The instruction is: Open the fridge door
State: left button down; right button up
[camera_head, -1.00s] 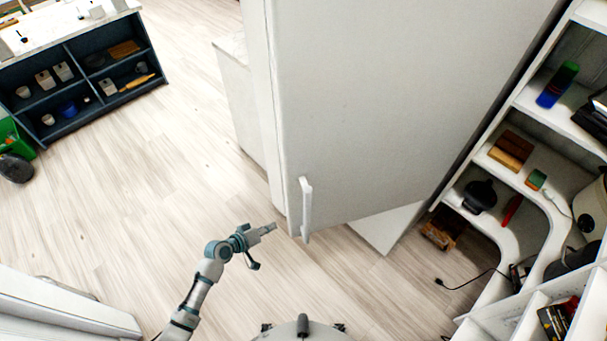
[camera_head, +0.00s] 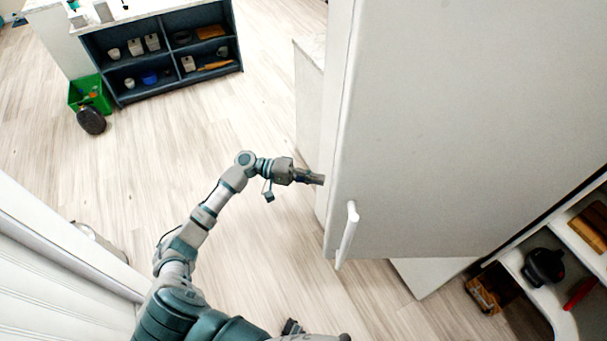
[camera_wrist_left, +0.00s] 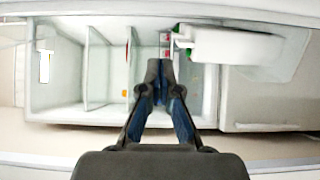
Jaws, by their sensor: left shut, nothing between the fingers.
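The fridge door (camera_head: 440,120) is a tall pale panel filling the upper right of the head view. Its white upright handle (camera_head: 348,235) is near its lower left edge. My left gripper (camera_head: 318,179) is shut and empty, with its tips at the door's left edge, above and left of the handle and off it. Whether the tips touch the door is unclear. In the left wrist view the shut fingers (camera_wrist_left: 160,80) point at a white shelved interior (camera_wrist_left: 105,75), which looks like the inside of the fridge, so the door appears ajar. My right gripper is not in view.
A white cabinet side (camera_head: 308,105) stands behind the door's left edge. White corner shelving (camera_head: 515,265) is at the lower right. A dark shelf unit (camera_head: 120,55) and a green crate (camera_head: 90,92) are at the back left.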

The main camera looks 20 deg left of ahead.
pick_arm(q)
jog(key=s+d, duration=0.1)
jog(key=s+d+p, duration=0.1)
jog(key=d, duration=0.1)
jog(key=s+d+p, duration=0.1)
jog(key=d, duration=0.1)
jog(key=shift+d, duration=0.1)
dwell(0.3)
